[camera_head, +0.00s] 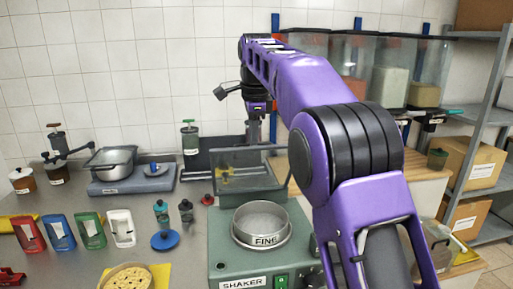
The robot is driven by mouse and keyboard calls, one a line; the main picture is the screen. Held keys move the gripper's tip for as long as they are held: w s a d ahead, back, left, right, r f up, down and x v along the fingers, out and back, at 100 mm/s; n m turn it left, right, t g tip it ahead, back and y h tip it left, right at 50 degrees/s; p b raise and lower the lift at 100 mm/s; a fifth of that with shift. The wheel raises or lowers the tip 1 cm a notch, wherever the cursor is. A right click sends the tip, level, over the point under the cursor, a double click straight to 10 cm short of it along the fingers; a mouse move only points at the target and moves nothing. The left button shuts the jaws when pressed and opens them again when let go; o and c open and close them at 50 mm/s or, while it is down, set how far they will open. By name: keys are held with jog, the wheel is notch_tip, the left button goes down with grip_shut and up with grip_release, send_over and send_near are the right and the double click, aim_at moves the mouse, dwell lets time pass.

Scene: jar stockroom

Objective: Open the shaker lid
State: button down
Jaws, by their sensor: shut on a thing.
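The shaker (222,247) is a green box-shaped machine at the lower middle, with a "SHAKER" label and a green switch on its front. A round metal sieve (268,242) marked "FINE" sits on its top, uncovered. The clear shaker lid (227,158) stands raised behind the sieve, tilted up from the machine's back. My gripper (253,140) is at the lid's upper edge, pointing down, and is shut on the lid. The exact contact of the fingertips is small and partly hidden.
Coloured scoops (60,231) and a blue round lid (165,240) lie left of the shaker. A scale (130,187) with a metal pan stands behind them. Clear bins (390,75) hang at the back right. My arm hides the area right of the shaker.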

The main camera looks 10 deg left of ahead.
jog(key=shift+w+a+f, duration=0.1)
jog(key=shift+w+a, duration=0.1)
jog(key=shift+w, duration=0.55)
jog(key=shift+w+a, duration=0.2)
jog(key=shift+w, duration=0.65)
jog(key=c, duration=0.9)
grip_release()
jog(key=shift+w+a, duration=0.1)
jog(key=shift+w, duration=0.05)
jog(key=shift+c, duration=0.2)
jog(key=shift+o, duration=0.4)
jog(key=shift+s+r, duration=0.25)
